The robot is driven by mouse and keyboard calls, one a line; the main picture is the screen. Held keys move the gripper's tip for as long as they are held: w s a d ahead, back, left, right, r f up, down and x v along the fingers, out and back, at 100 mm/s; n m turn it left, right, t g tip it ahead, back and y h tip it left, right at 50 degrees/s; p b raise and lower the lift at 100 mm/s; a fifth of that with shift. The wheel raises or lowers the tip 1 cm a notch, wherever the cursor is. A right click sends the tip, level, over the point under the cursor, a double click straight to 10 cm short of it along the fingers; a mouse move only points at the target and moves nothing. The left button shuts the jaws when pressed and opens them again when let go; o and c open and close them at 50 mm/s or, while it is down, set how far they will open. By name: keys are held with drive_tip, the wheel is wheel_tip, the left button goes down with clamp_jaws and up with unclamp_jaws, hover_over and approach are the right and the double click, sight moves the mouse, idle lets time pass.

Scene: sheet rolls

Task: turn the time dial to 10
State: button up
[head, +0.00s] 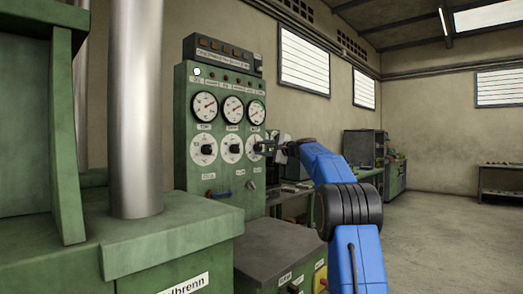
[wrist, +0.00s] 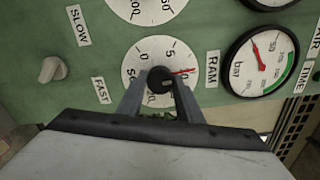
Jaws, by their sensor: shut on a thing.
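In the wrist view my gripper (wrist: 160,98) is shut on the dark round knob (wrist: 160,77) of a white dial (wrist: 130,72). The dial's red pointer points to the right, close to a small numeral that is hard to read; 0 and 5 show along the upper rim. My fingers hide the dial's lower part. In the head view my gripper (head: 267,147) reaches the rightmost of three dials in a row on the green panel (head: 184,105), and partly hides it. Which label names this dial I cannot tell; a TIME label (wrist: 306,77) stands at the far right of the wrist view.
A RAM label (wrist: 212,70) and a bar gauge (wrist: 232,70) lie right of the dial. Another white dial (wrist: 153,8) is above it. A selector knob (wrist: 52,69) sits between SLOW and FAST labels. A green cabinet (head: 280,246) stands below the panel.

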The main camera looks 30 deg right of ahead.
drive_tip(key=shift+f+m, duration=0.1)
drive_tip(key=shift+m, duration=0.4)
drive_tip(key=o, duration=1)
drive_tip(key=shift+d, duration=0.1)
drive_tip(key=shift+o, duration=0.2)
drive_tip(key=v, duration=1.7)
drive_tip(key=shift+s, duration=0.2)
